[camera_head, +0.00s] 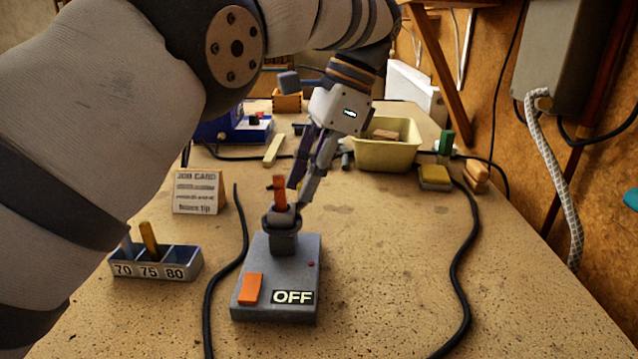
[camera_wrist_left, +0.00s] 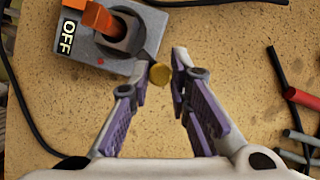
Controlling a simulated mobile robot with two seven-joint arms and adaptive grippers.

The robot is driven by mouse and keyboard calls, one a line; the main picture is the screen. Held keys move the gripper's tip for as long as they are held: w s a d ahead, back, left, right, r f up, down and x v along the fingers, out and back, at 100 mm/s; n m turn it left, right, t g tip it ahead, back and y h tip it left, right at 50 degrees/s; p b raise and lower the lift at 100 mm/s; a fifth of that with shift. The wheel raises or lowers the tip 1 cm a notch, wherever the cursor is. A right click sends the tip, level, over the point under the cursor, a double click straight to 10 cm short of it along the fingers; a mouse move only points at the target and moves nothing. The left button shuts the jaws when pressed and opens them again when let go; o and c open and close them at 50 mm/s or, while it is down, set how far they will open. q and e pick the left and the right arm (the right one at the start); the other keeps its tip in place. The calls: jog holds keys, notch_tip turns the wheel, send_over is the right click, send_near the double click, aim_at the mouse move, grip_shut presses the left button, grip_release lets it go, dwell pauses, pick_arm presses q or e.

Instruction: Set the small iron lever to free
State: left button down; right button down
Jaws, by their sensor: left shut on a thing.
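The grey box (camera_head: 300,258) stands on the bench with an OFF label and an orange rocker switch (camera_head: 250,288) on top. A round grey collar (camera_head: 284,234) at its back holds an upright orange piece (camera_head: 280,193). In the left wrist view a short iron lever with a brass round end (camera_wrist_left: 159,76) sticks out from the collar. My right gripper is not in view.
A slotted tray (camera_head: 180,268) marked 70, 75, 80 with a yellow stick and a job card (camera_head: 198,192) stand at left. Black cables (camera_head: 463,240) run either side of the box. A yellow bin (camera_head: 375,155) stands behind.

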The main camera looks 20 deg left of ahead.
pick_arm(q)
jog(key=shift+w+a+n+g, duration=0.1)
jog(key=shift+a+n+g, duration=0.4)
jog(key=shift+n, duration=0.5)
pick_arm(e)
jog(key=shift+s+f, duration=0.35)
pick_arm(q)
jog(key=shift+a+h, duration=0.15)
jog(key=shift+h, duration=0.15)
jog(key=c, duration=1.5)
grip_release()
